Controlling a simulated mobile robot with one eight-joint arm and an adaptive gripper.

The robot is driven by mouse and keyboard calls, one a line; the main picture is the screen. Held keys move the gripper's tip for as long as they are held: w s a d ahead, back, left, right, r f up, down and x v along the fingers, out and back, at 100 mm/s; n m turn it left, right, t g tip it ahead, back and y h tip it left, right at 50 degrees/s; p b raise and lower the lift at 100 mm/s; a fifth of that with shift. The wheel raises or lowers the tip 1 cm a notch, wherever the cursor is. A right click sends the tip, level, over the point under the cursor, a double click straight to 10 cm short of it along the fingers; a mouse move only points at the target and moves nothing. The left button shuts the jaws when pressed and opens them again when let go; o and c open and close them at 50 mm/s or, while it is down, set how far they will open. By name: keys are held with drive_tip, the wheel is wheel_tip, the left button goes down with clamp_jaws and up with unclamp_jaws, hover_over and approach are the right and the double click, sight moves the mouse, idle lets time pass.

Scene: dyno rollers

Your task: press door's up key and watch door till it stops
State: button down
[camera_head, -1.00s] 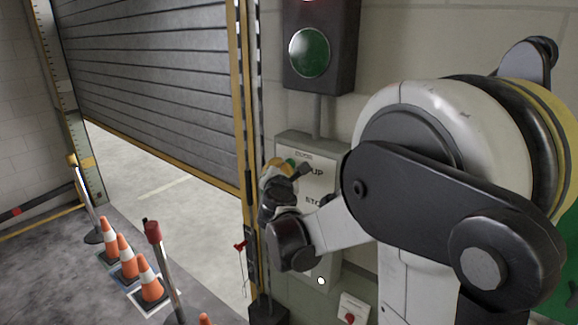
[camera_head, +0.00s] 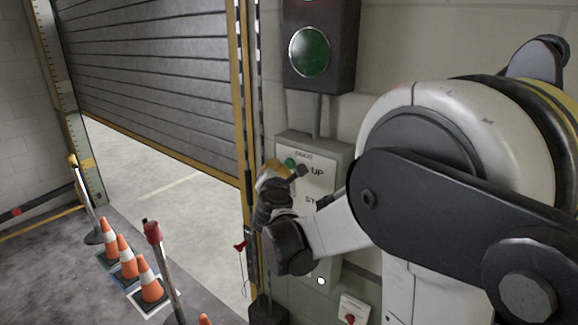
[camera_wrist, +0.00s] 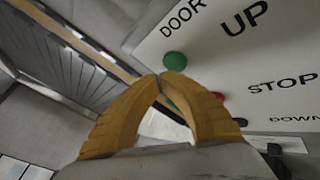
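The door (camera_head: 150,75) is a grey slatted shutter, partly raised, with a yellow bottom edge and bright floor showing under it. The key panel (camera_head: 322,180) is on the wall right of the door frame. Its green UP key (camera_wrist: 174,61) is just beyond my fingertips in the wrist view; it also shows in the head view (camera_head: 290,163). My gripper (camera_wrist: 160,76) has yellow fingers with the tips together and nothing between the tips. I cannot tell whether they touch the key. The red STOP key (camera_wrist: 219,96) and black DOWN key (camera_wrist: 240,122) are partly behind a finger.
A signal box with a green lamp (camera_head: 310,52) hangs above the panel. A small box with a red button (camera_head: 350,317) is below it. Orange cones (camera_head: 126,257) and a red-topped post (camera_head: 153,233) stand left of my arm, by the doorway.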

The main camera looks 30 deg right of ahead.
drive_tip(key=a, duration=0.1)
drive_tip(key=s+a, duration=0.1)
drive_tip(key=a, duration=0.2)
drive_tip(key=shift+s+a, duration=0.35)
idle(0.6)
drive_tip(key=s+a+f+m+g+y+b, duration=0.2)
drive_tip(key=s+f+m+b, duration=0.45)
drive_tip(key=f+b, duration=0.55)
drive_tip(key=s+a+f+m+g+y+b, duration=0.1)
drive_tip(key=s+a+f+m+g+b, duration=0.1)
drive_tip(key=s+f+m+b, duration=0.75)
drive_tip(key=s+a+f+m+g+y+b, duration=0.1)
drive_tip(key=s+a+f+b, duration=0.3)
drive_tip(key=f, duration=0.5)
drive_tip(key=s+a+f+m+g+y+b, duration=0.1)
drive_tip(key=s+a+f+m+y+b, duration=0.2)
drive_tip(key=f+b, duration=0.4)
drive_tip(key=s+a+f+m+g+y+b, duration=0.1)
drive_tip(key=s+a+f+b, duration=0.3)
drive_tip(key=f, duration=0.7)
drive_tip(key=shift+s+a+f+m+y+b, duration=0.3)
drive_tip(key=shift+a+m+y+b, duration=0.25)
drive_tip(key=shift+b, duration=0.6)
drive_tip(key=shift+d, duration=0.15)
idle(0.5)
